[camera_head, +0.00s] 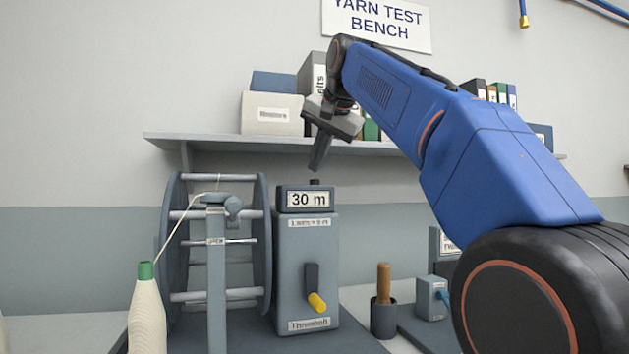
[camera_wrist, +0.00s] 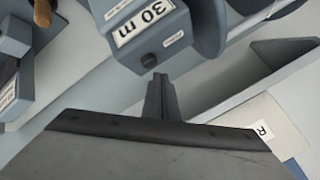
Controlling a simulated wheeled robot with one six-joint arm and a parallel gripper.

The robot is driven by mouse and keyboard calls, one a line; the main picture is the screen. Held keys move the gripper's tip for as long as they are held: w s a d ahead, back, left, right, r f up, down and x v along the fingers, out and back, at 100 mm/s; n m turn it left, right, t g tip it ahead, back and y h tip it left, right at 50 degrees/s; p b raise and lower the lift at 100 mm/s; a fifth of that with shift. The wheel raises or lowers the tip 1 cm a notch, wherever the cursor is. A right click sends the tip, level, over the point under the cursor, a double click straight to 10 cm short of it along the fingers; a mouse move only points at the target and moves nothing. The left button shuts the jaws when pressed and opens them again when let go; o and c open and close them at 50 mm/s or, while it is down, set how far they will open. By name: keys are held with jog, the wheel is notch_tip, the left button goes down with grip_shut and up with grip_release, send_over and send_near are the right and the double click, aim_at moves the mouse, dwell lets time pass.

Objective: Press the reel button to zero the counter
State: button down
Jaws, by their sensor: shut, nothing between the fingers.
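The reel counter (camera_head: 305,199) is a grey box reading "30 m" on top of the grey drive housing (camera_head: 305,260). A small dark button (camera_head: 314,182) sticks up from its top. In the wrist view the button (camera_wrist: 148,60) is a dark round knob beside the "30 m" label (camera_wrist: 143,20). My gripper (camera_head: 315,168) is shut and empty, pointing down just above the button with a small gap visible in the head view. In the wrist view its fingertips (camera_wrist: 160,78) are close beside the button.
The yarn reel (camera_head: 263,245) stands left of the housing, with a yarn cone (camera_head: 147,320) in front. A yellow-handled lever (camera_head: 317,302) is on the housing front. A wooden-handled tool (camera_head: 383,282) stands in a dark cup to the right. A shelf (camera_head: 225,142) with boxes and binders runs behind my gripper.

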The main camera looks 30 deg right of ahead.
jog(key=shift+f, duration=0.15)
jog(key=shift+f, duration=0.3)
jog(key=shift+f, duration=0.5)
dwell(1.0)
jog(key=shift+r, duration=0.95)
jog(key=shift+r, duration=2.5)
